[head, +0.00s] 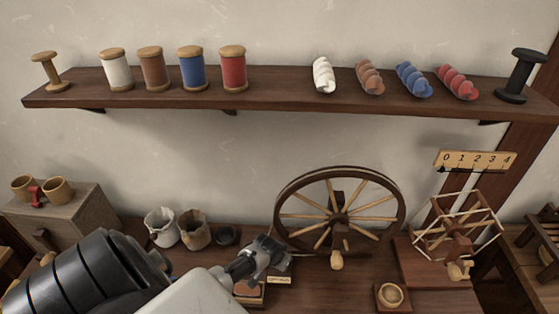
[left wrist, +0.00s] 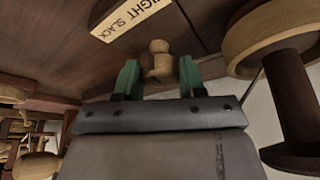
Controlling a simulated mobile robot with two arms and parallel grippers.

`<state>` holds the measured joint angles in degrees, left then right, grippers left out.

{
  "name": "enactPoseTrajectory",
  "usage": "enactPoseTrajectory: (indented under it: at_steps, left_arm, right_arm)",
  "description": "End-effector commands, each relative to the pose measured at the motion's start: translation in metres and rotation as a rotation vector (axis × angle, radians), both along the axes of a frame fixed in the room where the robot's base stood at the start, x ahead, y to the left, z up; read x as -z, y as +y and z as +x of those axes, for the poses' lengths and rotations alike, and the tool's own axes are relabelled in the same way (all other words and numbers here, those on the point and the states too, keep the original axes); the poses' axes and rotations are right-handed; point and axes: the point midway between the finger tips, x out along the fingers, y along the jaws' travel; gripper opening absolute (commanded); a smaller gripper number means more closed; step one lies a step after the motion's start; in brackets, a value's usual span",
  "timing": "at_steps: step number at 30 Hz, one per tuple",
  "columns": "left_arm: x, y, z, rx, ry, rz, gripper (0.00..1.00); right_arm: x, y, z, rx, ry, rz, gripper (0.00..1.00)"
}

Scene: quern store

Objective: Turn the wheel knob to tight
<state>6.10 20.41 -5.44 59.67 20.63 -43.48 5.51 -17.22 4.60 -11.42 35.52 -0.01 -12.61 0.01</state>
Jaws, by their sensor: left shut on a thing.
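The wheel knob (left wrist: 160,58) is a small pale wooden knob in the left wrist view, beside a cream label (left wrist: 130,16) with "SLACK" and a partly cut-off "IGHT". The two green fingertips of my left gripper (left wrist: 159,76) are on either side of the knob and shut on it. In the head view my left gripper (head: 268,250) reaches in from the lower left, left of the spinning wheel (head: 340,215), and hides the knob. The label (head: 280,280) shows small just below it. Which word the knob is turned to, I cannot tell. My right gripper is not in view.
A wooden shelf (head: 280,101) with thread spools and wool rolls runs along the wall above. A small wooden bowl (head: 390,295) and a yarn winder (head: 457,233) stand to the right.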

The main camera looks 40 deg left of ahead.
Motion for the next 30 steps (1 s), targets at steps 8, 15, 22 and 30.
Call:
enactPoseTrajectory:
  at_steps: [8, 15, 22, 30]
  left_arm:
    - [0.0013, 0.0019, -0.0004, 0.177, 0.001, 0.003, 0.16]
    - [0.0009, 0.0015, -0.0003, 0.257, 0.001, 0.001, 0.16]
    - [0.0006, 0.0010, -0.0004, 0.280, 0.002, 0.001, 0.16]
    - [0.0006, 0.0009, -0.0005, 0.280, 0.002, 0.001, 0.16]
  right_arm:
    - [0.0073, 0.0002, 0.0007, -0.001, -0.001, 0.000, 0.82]
    - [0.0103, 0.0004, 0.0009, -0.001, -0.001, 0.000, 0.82]
    - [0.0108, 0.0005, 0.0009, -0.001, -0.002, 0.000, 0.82]
    - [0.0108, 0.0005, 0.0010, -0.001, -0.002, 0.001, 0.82]
